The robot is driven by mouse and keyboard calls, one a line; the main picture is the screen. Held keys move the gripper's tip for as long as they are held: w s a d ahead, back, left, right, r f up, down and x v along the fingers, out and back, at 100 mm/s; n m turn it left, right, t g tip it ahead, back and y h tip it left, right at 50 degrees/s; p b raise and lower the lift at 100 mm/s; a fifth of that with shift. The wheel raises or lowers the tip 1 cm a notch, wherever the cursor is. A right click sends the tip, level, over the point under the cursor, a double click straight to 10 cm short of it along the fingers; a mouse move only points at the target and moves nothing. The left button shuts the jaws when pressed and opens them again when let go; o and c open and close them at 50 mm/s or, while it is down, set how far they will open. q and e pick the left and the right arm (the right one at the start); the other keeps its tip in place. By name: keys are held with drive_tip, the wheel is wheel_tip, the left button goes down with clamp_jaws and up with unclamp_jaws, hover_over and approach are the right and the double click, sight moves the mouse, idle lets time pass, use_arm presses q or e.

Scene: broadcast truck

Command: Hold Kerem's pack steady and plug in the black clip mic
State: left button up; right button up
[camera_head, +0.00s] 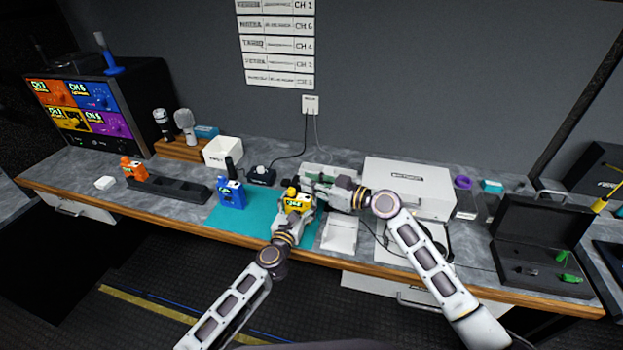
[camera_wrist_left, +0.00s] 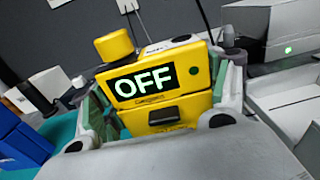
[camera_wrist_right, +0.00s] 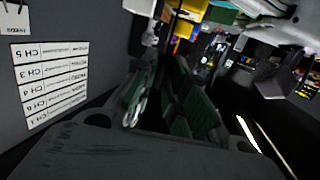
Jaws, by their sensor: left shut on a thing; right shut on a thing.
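A yellow pack (camera_head: 297,203) stands over the teal mat (camera_head: 258,208). In the left wrist view its display reads OFF, with a yellow knob on top. My left gripper (camera_head: 291,212) is shut around the pack's sides. My right gripper (camera_head: 318,184) is just right of and behind the pack's top. It is shut on a dark, thin thing, too dark in the right wrist view to identify. I cannot make out the black clip mic or its plug for certain. A blue pack (camera_head: 231,194) stands left of the yellow one.
A multicoloured receiver (camera_head: 87,112) and a dark charging tray (camera_head: 168,190) with an orange pack (camera_head: 133,170) are left. A white case (camera_head: 408,180) stands behind right, and an open black case (camera_head: 540,250) far right. A white stand (camera_head: 340,235) is close right of the pack.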

drive_tip(key=shift+f, duration=0.75)
drive_tip(key=shift+f, duration=1.35)
idle(2.1)
drive_tip(key=o, duration=0.8)
drive_tip(key=shift+s+f, duration=0.1)
drive_tip(key=shift+o, duration=0.2)
drive_tip(key=shift+s+d, duration=0.1)
drive_tip(key=v, duration=1.1)
drive_tip(key=shift+d+r, duration=0.25)
drive_tip(key=shift+d, duration=0.15)
use_arm(q)
drive_tip(key=o, duration=1.2)
drive_tip(key=shift+o, duration=0.2)
